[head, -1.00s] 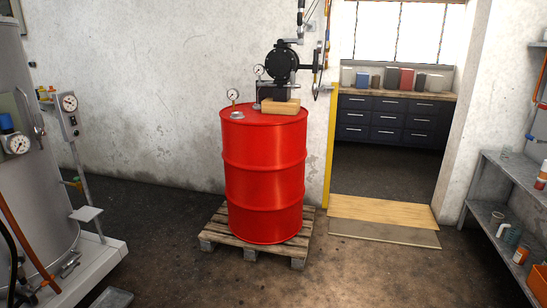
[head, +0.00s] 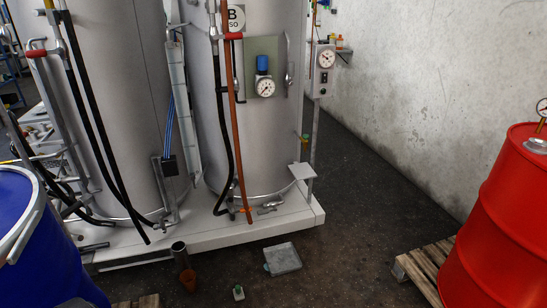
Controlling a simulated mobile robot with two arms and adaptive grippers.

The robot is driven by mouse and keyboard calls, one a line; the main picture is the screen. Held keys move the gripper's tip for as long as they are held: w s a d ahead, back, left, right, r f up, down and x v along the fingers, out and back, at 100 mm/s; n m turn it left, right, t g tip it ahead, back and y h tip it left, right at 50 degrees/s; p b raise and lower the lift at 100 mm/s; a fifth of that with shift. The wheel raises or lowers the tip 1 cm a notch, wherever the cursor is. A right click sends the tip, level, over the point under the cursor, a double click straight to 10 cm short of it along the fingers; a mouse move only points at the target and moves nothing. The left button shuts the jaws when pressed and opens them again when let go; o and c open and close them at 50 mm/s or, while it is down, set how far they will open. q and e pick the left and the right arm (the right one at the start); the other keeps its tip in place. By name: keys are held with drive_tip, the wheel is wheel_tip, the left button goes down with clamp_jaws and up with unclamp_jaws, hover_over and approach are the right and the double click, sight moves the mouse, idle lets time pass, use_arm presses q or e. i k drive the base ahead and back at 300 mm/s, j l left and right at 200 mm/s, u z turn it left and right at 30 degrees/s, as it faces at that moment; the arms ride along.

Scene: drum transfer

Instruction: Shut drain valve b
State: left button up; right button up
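A red-handled valve (head: 233,36) is higher on the same tank. Neither of my grippers is in view.
A red drum (head: 495,235) on a pallet (head: 420,268) stands right, a blue drum (head: 45,255) left. Dark floor between plinth and pallet is clear.

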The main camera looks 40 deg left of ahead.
sight(267, 211)
drive_tip(key=i+j+u, duration=0.2)
drive_tip(key=u, duration=0.25)
drive_tip(key=i+j+u, duration=0.1)
drive_tip(key=i+u, duration=0.65)
drive_tip(key=u, duration=0.2)
drive_tip(key=i+z, duration=0.1)
drive_tip(key=i, duration=0.05)
